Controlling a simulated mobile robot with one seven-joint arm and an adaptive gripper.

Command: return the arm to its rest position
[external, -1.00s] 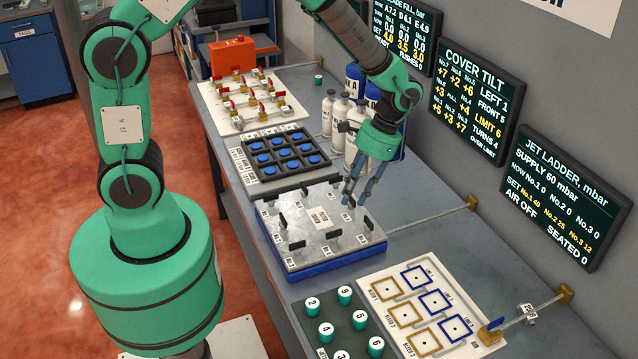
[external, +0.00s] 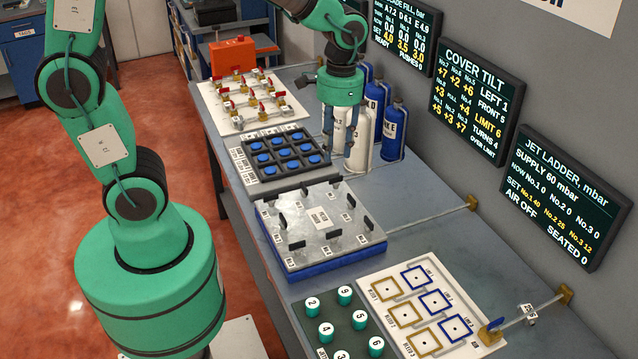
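My gripper (external: 338,138) is in the middle of the external view, pointing down. It hangs above the bench near the right edge of the blue-button panel (external: 287,157), in front of the white bottles (external: 360,158). Its two fingers look apart with nothing visible between them, though they are small and partly against the white bottle behind. My arm reaches in from the top of the picture.
The grey clamped cover plate (external: 318,215) lies nearer on the bench. Blue bottles (external: 393,130) stand behind the white ones. A valve board (external: 253,103) and orange box (external: 232,55) are farther back. Numbered green pegs (external: 345,295) and a framed board (external: 418,305) are in front.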

